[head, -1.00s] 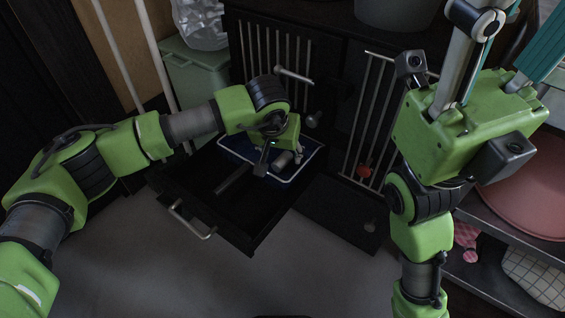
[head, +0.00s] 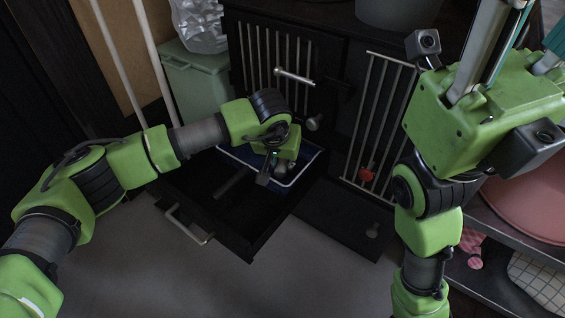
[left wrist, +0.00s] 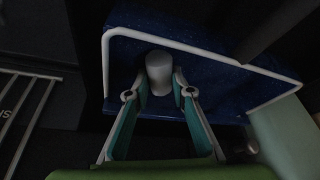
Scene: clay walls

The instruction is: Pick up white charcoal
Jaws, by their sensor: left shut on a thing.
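The white charcoal (left wrist: 158,72) is a pale grey, rounded cylinder in the left wrist view. It stands between the teal finger pads of my left gripper (left wrist: 157,94), which is shut on it. In the head view my left gripper (head: 271,172) points down into the blue tray with the white rim (head: 301,172), inside the pulled-out black drawer. The charcoal is mostly hidden by the gripper there. My right gripper (head: 530,35) points up at the upper right with its fingers apart and empty. Its fingertips are cut off by the frame edge.
The black drawer has a metal handle (head: 188,224) at its front. Behind it stand barred doors (head: 270,60). A pale green bin (head: 195,85) is at the back left. A shelf with a pink bowl (head: 530,200) is at the right. The grey floor in front is clear.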

